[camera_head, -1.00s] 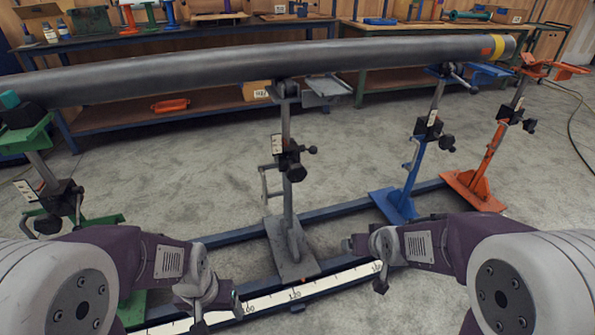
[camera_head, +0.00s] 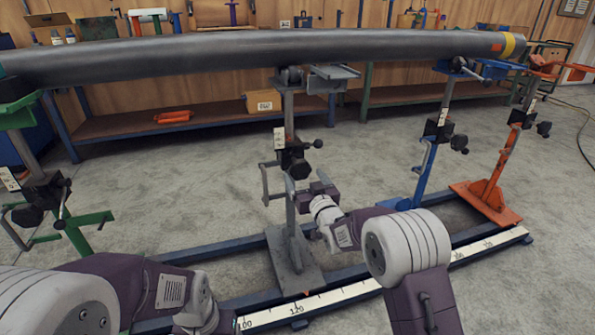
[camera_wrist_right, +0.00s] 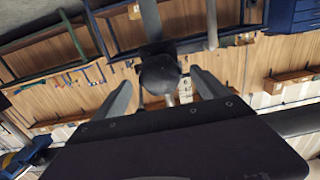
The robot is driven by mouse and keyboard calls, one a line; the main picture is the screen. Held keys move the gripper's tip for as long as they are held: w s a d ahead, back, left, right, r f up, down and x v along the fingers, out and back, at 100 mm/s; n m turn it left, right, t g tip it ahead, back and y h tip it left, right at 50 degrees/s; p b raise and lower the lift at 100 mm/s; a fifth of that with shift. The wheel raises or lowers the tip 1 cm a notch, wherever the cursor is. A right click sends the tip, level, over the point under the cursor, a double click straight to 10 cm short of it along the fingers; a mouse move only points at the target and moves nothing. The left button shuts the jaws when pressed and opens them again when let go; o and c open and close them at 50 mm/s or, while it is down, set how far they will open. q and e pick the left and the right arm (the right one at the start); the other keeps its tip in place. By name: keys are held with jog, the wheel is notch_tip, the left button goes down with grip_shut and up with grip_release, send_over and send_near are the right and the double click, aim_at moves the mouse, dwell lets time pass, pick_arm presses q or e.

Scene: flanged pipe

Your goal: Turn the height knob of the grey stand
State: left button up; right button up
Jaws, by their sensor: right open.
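The grey stand (camera_head: 289,220) stands upright in the middle of the head view, under the long dark pipe (camera_head: 200,57). Its black clamp block carries a dark round knob (camera_head: 300,169) facing me and a small ball-ended lever (camera_head: 317,143). My right gripper (camera_head: 304,182) is just below and in front of that knob. In the right wrist view, the round black knob (camera_wrist_right: 159,73) shows between the two spread fingers of the right gripper (camera_wrist_right: 160,82), with gaps at both sides. My left gripper (camera_head: 210,315) is low at the bottom left, and its fingers are not clear.
A green stand (camera_head: 45,190) is at left; a blue stand (camera_head: 428,165) and an orange stand (camera_head: 495,180) are at right. A dark floor rail with a white scale (camera_head: 340,300) runs beneath them. Workbenches line the back wall. The floor between is clear.

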aim_at(301, 174)
jog(key=b+x, duration=0.1)
jog(key=x, duration=0.2)
jog(key=b+x, duration=0.1)
jog(key=x, duration=0.2)
jog(key=shift+f+b, duration=0.2)
jog(key=shift+b, duration=0.1)
jog(key=shift+w+a+r, duration=0.1)
jog(key=shift+w+a, duration=0.05)
jog(key=shift+w, duration=0.45)
jog(key=c, duration=1.4)
